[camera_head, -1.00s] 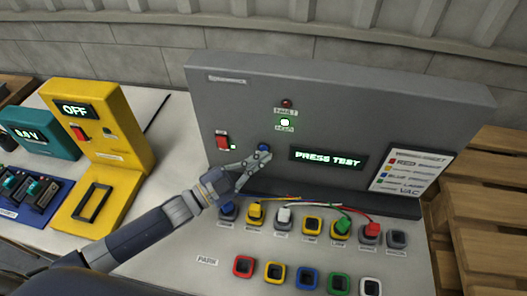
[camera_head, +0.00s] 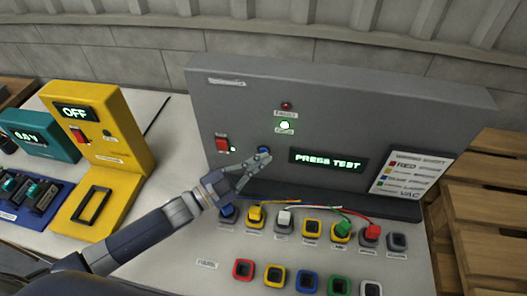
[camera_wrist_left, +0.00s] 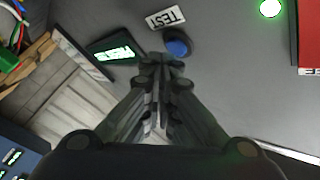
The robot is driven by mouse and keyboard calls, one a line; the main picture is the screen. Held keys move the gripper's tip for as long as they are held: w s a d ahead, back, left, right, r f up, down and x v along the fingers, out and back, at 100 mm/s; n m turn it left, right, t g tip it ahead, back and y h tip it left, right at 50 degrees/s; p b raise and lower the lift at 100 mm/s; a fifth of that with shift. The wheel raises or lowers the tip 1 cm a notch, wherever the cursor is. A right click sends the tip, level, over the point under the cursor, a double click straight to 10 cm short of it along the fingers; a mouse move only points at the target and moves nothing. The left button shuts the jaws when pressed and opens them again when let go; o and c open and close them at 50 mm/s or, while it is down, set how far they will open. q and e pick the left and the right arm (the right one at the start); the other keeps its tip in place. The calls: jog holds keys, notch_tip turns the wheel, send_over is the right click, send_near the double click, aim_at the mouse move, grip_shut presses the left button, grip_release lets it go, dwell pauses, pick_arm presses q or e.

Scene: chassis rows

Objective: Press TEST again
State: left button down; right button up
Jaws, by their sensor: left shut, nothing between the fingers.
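The grey panel (camera_head: 340,105) stands upright with a lit display (camera_head: 327,160) reading "PRESS TEST". The blue TEST button (camera_head: 264,149) is on the panel, left of the display. In the left wrist view the button (camera_wrist_left: 177,47) sits beside its TEST label (camera_wrist_left: 165,18), just beyond my fingertips. My left gripper (camera_head: 264,158) is shut and empty, its tips just below the button in the head view. A small gap shows between tips and button in the wrist view (camera_wrist_left: 163,60). My right gripper is not in view.
A red switch (camera_head: 222,144) is left of the button. A green lamp (camera_head: 285,126) is lit below a dark red lamp (camera_head: 286,105). Plugs with coloured wires (camera_head: 342,230) sit below the panel. A yellow unit (camera_head: 105,130) reading "OFF" stands at left.

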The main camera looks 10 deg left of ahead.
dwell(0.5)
pick_arm(q)
jog(key=shift+w, duration=0.45)
jog(key=shift+s, duration=0.45)
